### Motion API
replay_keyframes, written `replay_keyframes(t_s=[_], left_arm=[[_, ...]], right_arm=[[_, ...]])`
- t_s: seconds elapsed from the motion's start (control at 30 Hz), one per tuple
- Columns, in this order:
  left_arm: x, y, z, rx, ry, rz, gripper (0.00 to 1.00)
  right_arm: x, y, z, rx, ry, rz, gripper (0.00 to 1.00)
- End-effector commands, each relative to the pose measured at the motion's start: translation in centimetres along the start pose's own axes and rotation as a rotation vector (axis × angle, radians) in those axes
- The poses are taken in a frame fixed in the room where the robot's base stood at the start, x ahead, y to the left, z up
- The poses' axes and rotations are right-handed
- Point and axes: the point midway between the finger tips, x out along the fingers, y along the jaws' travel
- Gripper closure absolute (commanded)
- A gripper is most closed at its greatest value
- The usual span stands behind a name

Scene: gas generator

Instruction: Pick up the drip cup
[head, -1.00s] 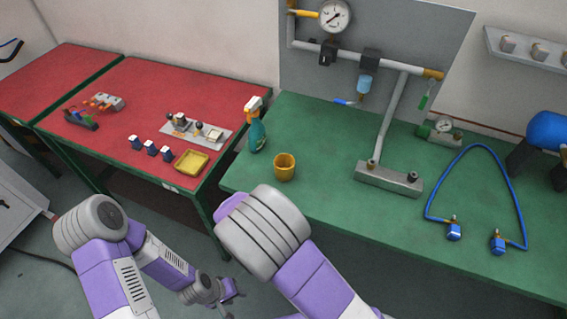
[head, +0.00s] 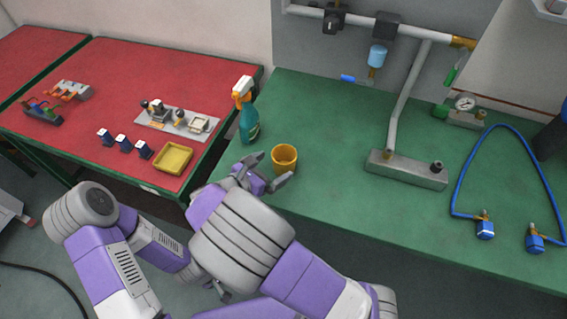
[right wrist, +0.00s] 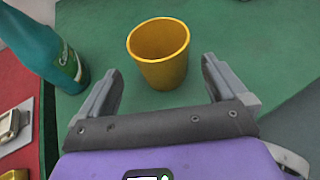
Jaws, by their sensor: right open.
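The drip cup is a small orange-yellow open cup (head: 284,159) standing upright on the green table (head: 330,115), near its left end. My right gripper (head: 268,172) is open and empty at the table's front edge, just on the near side of the cup. In the right wrist view the cup (right wrist: 159,54) stands ahead of the two spread fingers (right wrist: 160,92), roughly centred between them and apart from both. My left arm is low at the left in the head view; its gripper is mostly hidden behind my right arm.
A teal spray bottle (head: 247,112) stands left of the cup; it also shows in the right wrist view (right wrist: 45,48). A grey metal manifold (head: 407,170) lies to the right. A red table (head: 60,130) with a yellow tray (head: 173,158) is at the left.

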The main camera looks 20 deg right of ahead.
Motion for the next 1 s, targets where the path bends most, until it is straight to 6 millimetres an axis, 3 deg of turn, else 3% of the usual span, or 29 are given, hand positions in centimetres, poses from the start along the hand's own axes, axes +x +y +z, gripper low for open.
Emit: replay_keyframes(t_s=[0.33, 0.67, 1.0], left_arm=[[2.0, -0.7, -0.1, 0.000, 0.000, 0.000, 0.57], [2.0, -0.8, -0.1, 0.000, 0.000, 0.000, 0.57], [2.1, -0.8, -0.1, 0.000, 0.000, 0.000, 0.57]], right_arm=[[4.9, -0.4, 0.2, 0.000, 0.000, -0.002, 0.01], [5.6, -0.3, 0.4, 0.000, 0.001, 0.000, 0.01], [5.6, -0.3, 0.4, 0.000, 0.001, 0.000, 0.51]])
